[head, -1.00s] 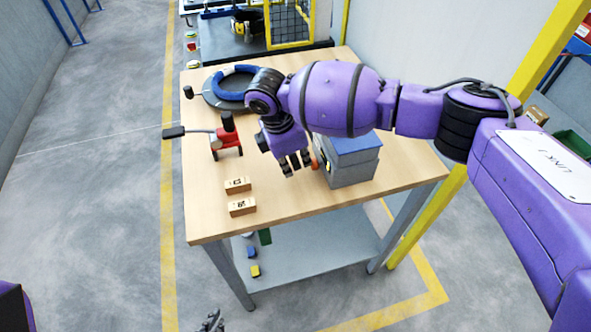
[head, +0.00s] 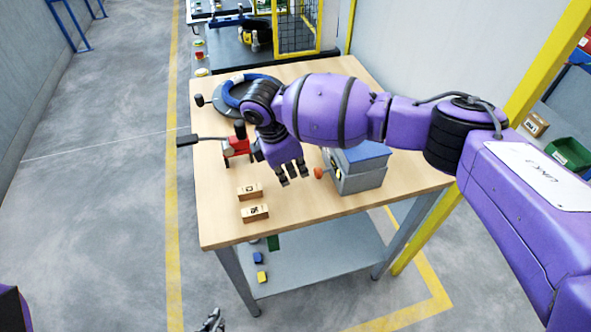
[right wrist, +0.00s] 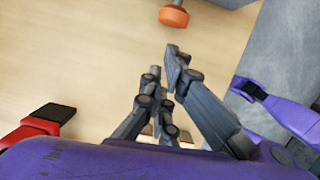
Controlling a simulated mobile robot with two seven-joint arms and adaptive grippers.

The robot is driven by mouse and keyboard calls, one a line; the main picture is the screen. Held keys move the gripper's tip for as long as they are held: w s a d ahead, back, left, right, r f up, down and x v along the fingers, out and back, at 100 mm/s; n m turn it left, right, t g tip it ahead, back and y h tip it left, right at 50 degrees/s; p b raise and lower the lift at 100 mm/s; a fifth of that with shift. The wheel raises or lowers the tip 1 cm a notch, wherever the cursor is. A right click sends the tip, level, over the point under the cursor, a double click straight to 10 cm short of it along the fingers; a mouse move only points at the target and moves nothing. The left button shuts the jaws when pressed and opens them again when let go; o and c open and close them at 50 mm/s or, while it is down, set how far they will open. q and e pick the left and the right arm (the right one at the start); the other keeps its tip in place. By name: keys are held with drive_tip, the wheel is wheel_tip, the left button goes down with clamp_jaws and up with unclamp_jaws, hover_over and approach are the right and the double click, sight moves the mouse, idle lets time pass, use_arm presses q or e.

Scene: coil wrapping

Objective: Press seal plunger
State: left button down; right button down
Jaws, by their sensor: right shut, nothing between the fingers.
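An orange knob (head: 318,173) sticks out on a short rod from the left side of a grey box with a blue lid (head: 362,168); I take it to be the seal plunger. It also shows at the top of the right wrist view (right wrist: 174,17). My right gripper (head: 294,178) is just left of the knob, fingers pointing down, apart from it. In the right wrist view its fingers (right wrist: 163,62) are shut and empty. Part of my left gripper (head: 212,320) shows at the bottom edge; its fingers are too small to read.
A red tool with a black handle (head: 236,148) stands left of my right gripper. Two wooden blocks (head: 254,213) lie near the table's front. A blue ring (head: 236,92) rests on a dark round base behind. The front right tabletop (head: 325,208) is clear.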

use_arm(q)
drive_tip(key=shift+s+d, duration=0.15)
drive_tip(key=shift+d, duration=0.1)
use_arm(e)
drive_tip(key=v, duration=0.9)
drive_tip(key=shift+r, duration=0.4)
use_arm(q)
drive_tip(key=shift+a, duration=0.2)
